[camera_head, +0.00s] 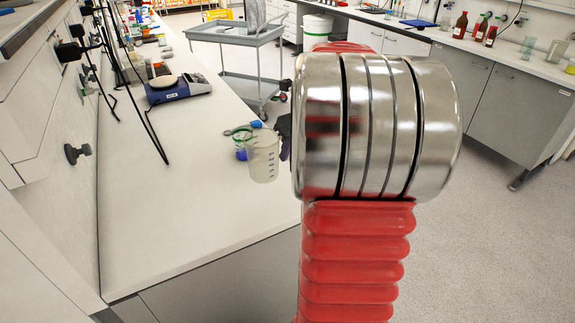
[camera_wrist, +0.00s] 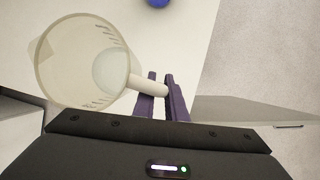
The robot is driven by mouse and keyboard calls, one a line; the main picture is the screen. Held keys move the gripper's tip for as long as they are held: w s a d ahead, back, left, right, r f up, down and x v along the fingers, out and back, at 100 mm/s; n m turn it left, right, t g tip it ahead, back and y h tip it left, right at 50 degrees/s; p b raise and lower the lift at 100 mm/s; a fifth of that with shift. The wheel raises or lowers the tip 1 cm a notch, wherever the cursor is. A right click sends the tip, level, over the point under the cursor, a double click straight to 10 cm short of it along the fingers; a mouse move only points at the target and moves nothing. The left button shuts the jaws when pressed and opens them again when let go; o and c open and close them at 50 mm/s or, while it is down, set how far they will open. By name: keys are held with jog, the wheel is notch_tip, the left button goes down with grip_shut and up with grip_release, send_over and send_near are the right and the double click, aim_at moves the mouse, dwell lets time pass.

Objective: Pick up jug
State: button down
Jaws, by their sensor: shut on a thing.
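The jug (camera_head: 264,160) is a clear, slightly yellowish beaker with graduation marks, seen near the right edge of the white bench in the head view. In the wrist view I look down into the jug (camera_wrist: 58,62), and its pale handle (camera_wrist: 148,88) reaches right to my fingers. My gripper (camera_wrist: 160,77) has two purple fingers shut on the handle. In the head view my arm hides most of the gripper; only a dark part shows beside the jug. I cannot tell whether the jug's base touches the bench.
A blue balance (camera_head: 178,90) stands further back on the white bench (camera_head: 190,200). Small blue and green items lie just behind the jug. A grey cart (camera_head: 240,35) stands beyond. The near bench top is clear.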

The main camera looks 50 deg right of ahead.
jog(key=shift+r, duration=1.2)
jog(key=shift+r, duration=3.5)
